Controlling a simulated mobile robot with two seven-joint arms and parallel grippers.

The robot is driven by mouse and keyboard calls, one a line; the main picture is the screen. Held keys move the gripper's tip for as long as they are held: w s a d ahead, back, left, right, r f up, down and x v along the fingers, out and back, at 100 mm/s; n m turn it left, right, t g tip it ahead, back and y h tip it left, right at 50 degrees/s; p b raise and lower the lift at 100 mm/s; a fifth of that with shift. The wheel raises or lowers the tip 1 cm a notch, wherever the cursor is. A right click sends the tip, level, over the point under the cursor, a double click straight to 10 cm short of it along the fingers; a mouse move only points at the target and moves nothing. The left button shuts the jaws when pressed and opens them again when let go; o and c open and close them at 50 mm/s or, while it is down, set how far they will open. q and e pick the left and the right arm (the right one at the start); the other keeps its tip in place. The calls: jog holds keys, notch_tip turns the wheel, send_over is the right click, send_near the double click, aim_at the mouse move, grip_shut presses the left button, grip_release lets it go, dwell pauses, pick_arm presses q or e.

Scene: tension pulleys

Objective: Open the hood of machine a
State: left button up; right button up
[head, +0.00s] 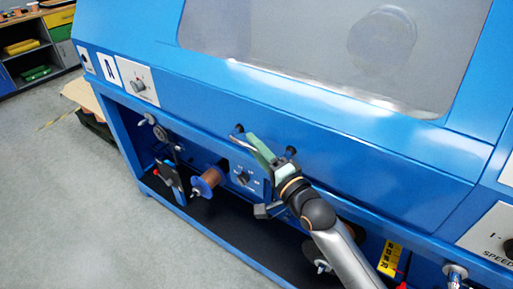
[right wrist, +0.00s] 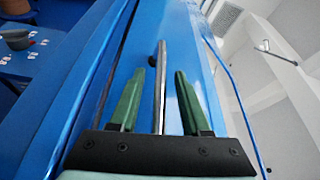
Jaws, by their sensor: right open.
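Machine a is the blue cabinet marked with an "A" label (head: 109,67). Its blue hood (head: 150,55) has a large grey window (head: 320,45) and looks shut. A metal bar handle (head: 243,140) sits on dark mounts at the hood's lower front; my right gripper hides part of it. My right gripper (head: 255,143) is at the handle with its green fingers open. In the right wrist view, the handle (right wrist: 160,85) runs between the open fingers of my right gripper (right wrist: 160,75), with a visible gap on both sides. My left gripper is not in view.
Below the hood, a copper-coloured spool (head: 207,181) and a dial panel (head: 243,179) sit in the open bay. A knob panel (head: 137,82) is at the left. Shelves (head: 30,50) stand at the far left. Grey floor (head: 70,200) lies clear in front.

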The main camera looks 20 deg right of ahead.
grip_shut()
dwell(1.3)
